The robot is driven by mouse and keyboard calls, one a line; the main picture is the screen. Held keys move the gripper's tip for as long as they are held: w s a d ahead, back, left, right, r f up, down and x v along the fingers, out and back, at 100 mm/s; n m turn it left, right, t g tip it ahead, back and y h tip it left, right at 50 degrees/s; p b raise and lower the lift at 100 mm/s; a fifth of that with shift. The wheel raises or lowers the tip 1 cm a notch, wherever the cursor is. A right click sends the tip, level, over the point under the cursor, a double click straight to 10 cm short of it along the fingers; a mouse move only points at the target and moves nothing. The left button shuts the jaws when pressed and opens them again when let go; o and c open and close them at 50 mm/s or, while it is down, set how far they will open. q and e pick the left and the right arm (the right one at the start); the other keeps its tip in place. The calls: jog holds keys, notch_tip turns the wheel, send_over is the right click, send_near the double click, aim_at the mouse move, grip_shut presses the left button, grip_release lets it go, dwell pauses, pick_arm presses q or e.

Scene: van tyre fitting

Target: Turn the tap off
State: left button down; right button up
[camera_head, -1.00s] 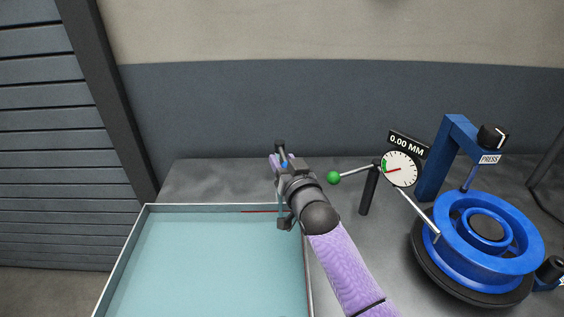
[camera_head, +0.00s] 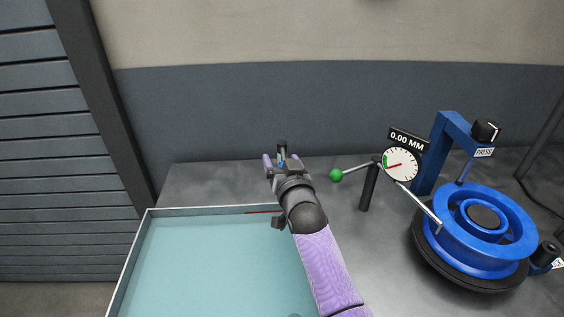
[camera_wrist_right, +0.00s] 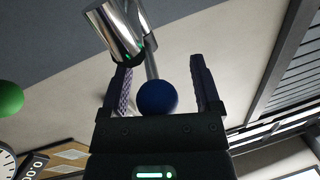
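The tap shows in the right wrist view as a chrome body (camera_wrist_right: 117,30) with a thin lever ending in a dark blue ball (camera_wrist_right: 157,98). My right gripper (camera_wrist_right: 162,80) is open, with one finger on each side of the ball and lever. A gap shows between the ball and each finger. In the head view my right gripper (camera_head: 282,161) is over the grey bench at the tank's back right corner. It hides most of the tap; only small dark and blue bits show between its fingers. My left gripper is not in view.
A tank (camera_head: 140,240) with teal water lies in front. To the right stand a dial gauge (camera_head: 401,164) with a green ball (camera_head: 336,175) on its arm, reading 0.00 MM, and a blue press (camera_head: 484,232). The wall is behind; bare bench lies at the back left.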

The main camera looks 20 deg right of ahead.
jog(key=shift+s, duration=0.35)
jog(key=s+p, duration=0.3)
jog(key=s, duration=0.6)
jog(key=shift+s+a, duration=0.15)
jog(key=shift+a, duration=0.1)
